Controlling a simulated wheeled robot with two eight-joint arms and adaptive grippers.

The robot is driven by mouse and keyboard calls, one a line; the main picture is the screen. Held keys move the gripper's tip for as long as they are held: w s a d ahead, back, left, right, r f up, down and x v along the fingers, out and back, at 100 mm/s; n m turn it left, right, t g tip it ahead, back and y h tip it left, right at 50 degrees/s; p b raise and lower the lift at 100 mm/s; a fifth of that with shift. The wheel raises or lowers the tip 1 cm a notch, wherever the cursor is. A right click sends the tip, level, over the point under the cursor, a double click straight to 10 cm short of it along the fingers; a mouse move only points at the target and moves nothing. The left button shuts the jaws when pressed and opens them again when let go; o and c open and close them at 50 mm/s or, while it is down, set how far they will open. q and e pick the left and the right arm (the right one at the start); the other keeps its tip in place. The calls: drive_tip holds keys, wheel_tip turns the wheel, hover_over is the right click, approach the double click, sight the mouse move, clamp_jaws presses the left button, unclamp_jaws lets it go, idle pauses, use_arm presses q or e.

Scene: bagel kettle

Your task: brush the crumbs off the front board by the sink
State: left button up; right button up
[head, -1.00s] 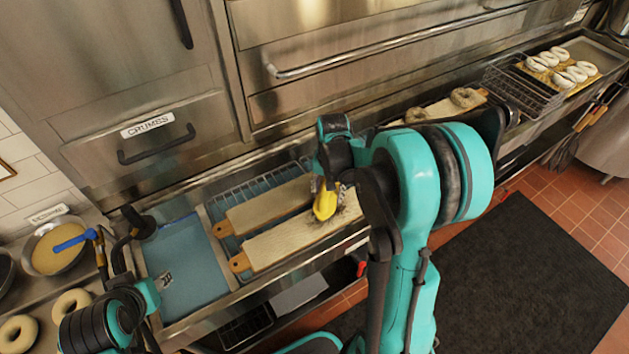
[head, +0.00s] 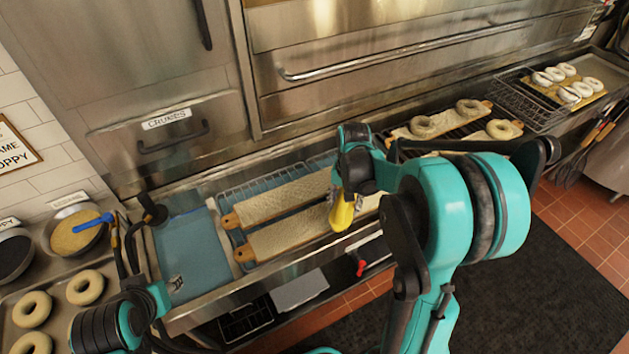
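The front board (head: 285,238), long and pale with an orange end, lies on the rack beside the sink (head: 190,255). A second similar board (head: 275,203) lies behind it. My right gripper (head: 347,190) is shut on a yellow brush (head: 342,213) over the right part of the front board. The brush points down; whether its bristles touch the board is unclear. The gripper and arm hide the board's right end. Crumbs are too small to make out.
A drawer labelled "CRUMBS" (head: 167,119) is behind the sink. A black tap (head: 152,210) stands at the sink's left. Bowls (head: 78,232) and bagels (head: 85,288) are at left. More bagels on boards (head: 425,126) and a wire basket (head: 528,100) are at right.

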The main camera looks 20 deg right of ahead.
sight(344, 205)
drive_tip(key=shift+w+r+p, duration=0.15)
drive_tip(key=shift+r+p, duration=0.4)
drive_tip(key=shift+r, duration=0.3)
drive_tip(key=shift+r+p, duration=0.55)
drive_tip(key=shift+r, duration=0.25)
drive_tip(key=shift+r+p, duration=0.8)
drive_tip(key=shift+r, duration=0.4)
